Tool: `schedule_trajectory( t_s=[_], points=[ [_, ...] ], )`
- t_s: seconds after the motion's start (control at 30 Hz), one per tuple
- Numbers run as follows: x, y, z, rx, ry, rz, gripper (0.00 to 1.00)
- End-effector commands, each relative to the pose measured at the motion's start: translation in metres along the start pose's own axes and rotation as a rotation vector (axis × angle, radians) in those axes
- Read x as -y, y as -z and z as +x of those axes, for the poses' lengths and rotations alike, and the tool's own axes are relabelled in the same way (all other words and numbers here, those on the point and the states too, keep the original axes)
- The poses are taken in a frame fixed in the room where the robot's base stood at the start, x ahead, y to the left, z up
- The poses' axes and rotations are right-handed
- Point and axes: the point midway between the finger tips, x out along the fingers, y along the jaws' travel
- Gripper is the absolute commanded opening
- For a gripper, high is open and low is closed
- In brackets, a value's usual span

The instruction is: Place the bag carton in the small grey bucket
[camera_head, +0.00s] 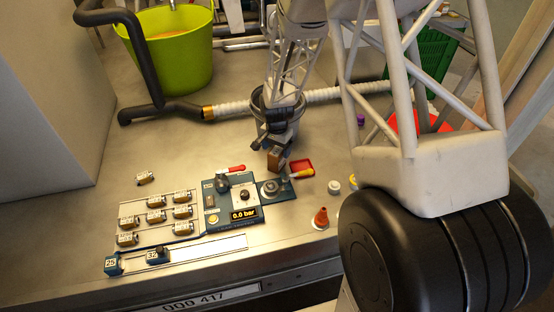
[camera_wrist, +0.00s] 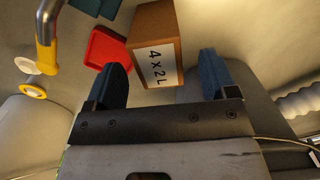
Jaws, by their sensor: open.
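The bag carton is a small brown box (camera_head: 275,159) just below my gripper (camera_head: 274,143) in the head view. In the wrist view the carton (camera_wrist: 153,24) has a white label reading "4 x 2 L". My gripper (camera_wrist: 161,62) is open, with one blue finger on each side of the carton's near end. Gaps show between the carton and both fingers. I cannot tell whether the carton rests on the table.
A red tray (camera_head: 301,167) lies right of the carton, also seen in the wrist view (camera_wrist: 101,46). A green bucket (camera_head: 178,56) and hose (camera_head: 232,107) are behind.

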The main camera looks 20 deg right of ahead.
Motion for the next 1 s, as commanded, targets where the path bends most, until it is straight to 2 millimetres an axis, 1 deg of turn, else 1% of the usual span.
schedule_trajectory(
  t_s=[0.17, 0.53, 0.7, 1.0],
  points=[
    [-0.001, 0.000, 0.010, 0.002, -0.002, 0.000, 0.79],
    [-0.001, 0.001, 0.045, 0.001, -0.001, 0.000, 0.79],
    [-0.001, 0.001, 0.051, 0.000, 0.000, 0.000, 0.79],
    [-0.001, 0.001, 0.051, 0.000, 0.000, 0.000, 0.79]
  ],
)
